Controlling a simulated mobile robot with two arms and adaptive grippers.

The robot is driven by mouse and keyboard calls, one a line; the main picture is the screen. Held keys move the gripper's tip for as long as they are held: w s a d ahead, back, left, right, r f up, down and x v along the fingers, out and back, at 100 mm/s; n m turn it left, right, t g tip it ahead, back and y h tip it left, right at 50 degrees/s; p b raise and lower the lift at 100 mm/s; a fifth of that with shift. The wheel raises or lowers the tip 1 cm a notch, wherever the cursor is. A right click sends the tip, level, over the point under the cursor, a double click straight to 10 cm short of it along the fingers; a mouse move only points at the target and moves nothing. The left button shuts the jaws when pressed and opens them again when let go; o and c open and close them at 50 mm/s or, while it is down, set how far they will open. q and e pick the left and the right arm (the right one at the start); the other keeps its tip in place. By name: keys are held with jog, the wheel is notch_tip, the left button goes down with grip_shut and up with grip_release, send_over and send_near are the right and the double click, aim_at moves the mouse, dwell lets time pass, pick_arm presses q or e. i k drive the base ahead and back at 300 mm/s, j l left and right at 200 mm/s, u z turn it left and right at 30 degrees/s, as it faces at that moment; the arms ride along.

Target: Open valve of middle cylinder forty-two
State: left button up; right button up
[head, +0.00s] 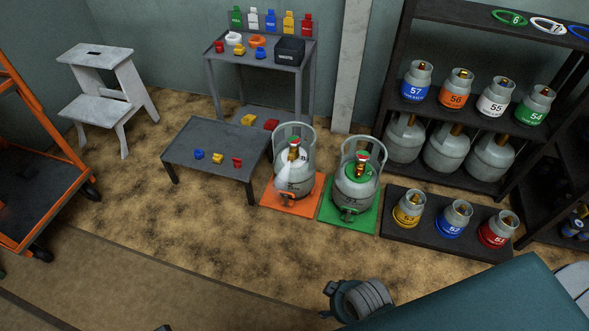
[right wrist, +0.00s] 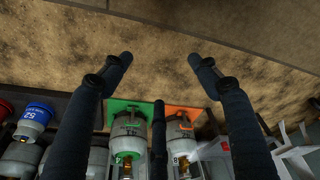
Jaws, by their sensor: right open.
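No label reading 42 can be made out. One grey gas cylinder (head: 293,175) stands upright on an orange mat (head: 275,198), with a brassy valve and red top inside its collar. Another grey cylinder (head: 356,187) stands upright on a green mat (head: 333,215), with a green band and red-topped valve. In the right wrist view both cylinders appear upside down, the green-banded one (right wrist: 128,130) left of the other (right wrist: 183,150). My right gripper (right wrist: 158,62) is open and empty, its dark fingers spread, apart from both cylinders. My left gripper is not identifiable.
A low grey table (head: 215,145) with small coloured parts stands left of the mats. A dark platform (head: 390,233) with small cylinders and a black shelf (head: 407,60) with more cylinders stand right. An orange cart (head: 45,220) is far left. The floor before the mats is clear.

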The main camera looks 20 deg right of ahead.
aim_at(293, 141)
jog(key=i+j, duration=0.4)
jog(key=j, duration=0.15)
jog(key=i+j, duration=0.45)
jog(key=j, duration=0.15)
jog(key=z, duration=0.05)
